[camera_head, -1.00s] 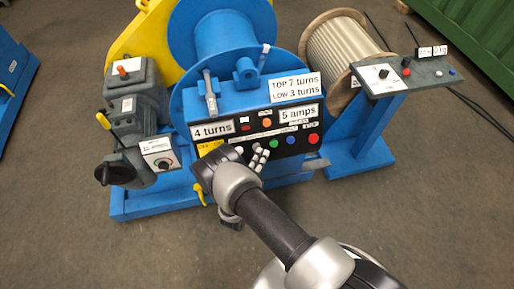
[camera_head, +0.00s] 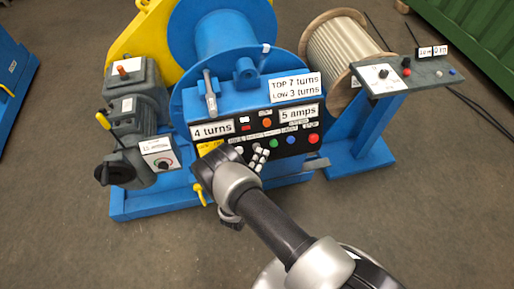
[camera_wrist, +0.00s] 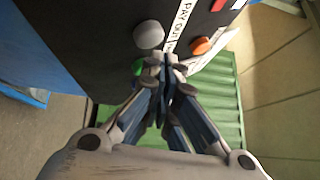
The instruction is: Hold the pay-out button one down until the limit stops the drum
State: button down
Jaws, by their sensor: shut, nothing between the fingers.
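The black control panel (camera_head: 296,146) on the blue winch carries a row of buttons. In the wrist view a round pale grey-white button (camera_wrist: 148,34) sits beside a white label reading PAY OUT (camera_wrist: 183,20). A green button (camera_wrist: 138,67) is partly hidden by the fingers. My gripper (camera_head: 259,156) is shut and empty, fingertips at the panel's lower button row, between the white button (camera_head: 239,150) and the green button (camera_head: 273,143). In the wrist view the gripper tips (camera_wrist: 164,66) are near the pale button; contact with any button cannot be told. The signs read 4 turns (camera_head: 212,130) and TOP 7, LOW 3 turns (camera_head: 296,87).
The blue drum (camera_head: 222,35) stands behind the panel. A small side panel (camera_head: 405,75) stands at right. Open floor lies in front.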

jog(key=shift+w+f+b, duration=0.2)
jog(key=shift+w+b, duration=0.1)
jog(key=shift+b, duration=0.15)
jog(key=shift+w+a+f+b, duration=0.2)
jog(key=shift+w+b, duration=0.25)
jog(key=shift+b, duration=0.1)
dwell(0.7)
jog(key=shift+s, duration=0.1)
dwell(5.2)
jog(key=shift+s+d+r+p, duration=0.25)
jog(key=shift+s+r+p, duration=0.2)
jog(key=shift+s, duration=0.25)
